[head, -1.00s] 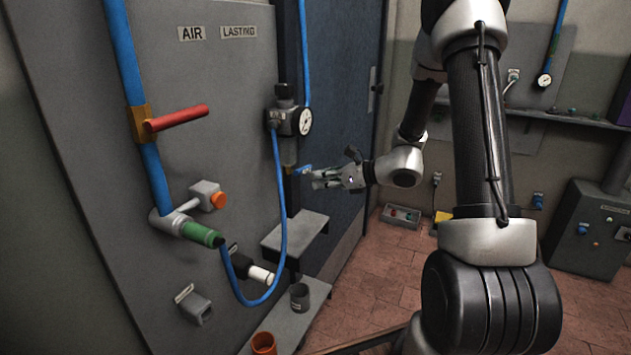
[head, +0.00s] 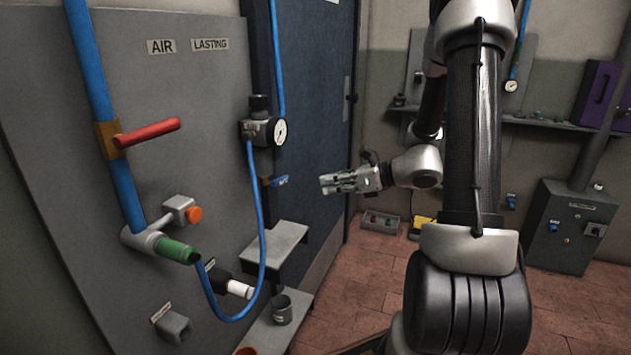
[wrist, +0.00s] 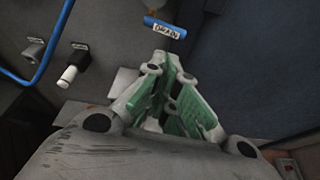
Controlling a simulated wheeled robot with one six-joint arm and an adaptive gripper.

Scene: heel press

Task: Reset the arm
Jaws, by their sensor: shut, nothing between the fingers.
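My gripper (head: 328,184) is shut and empty in the head view, pointing left toward the grey panel and held in free air in front of the dark blue door. In the wrist view its fingers (wrist: 162,62) come together at the tips. A small blue drain handle (head: 280,181) sits below the pressure gauge, left of my gripper and apart from it. The handle also shows in the wrist view (wrist: 165,27), just beyond the fingertips, with a label on it.
The grey panel (head: 75,200) carries a red lever (head: 148,137), an orange button (head: 194,214), a green coupling (head: 175,250) and a looping blue hose (head: 262,230). A grey shelf (head: 275,243) juts out below the gauge (head: 280,131). Open floor lies right of it.

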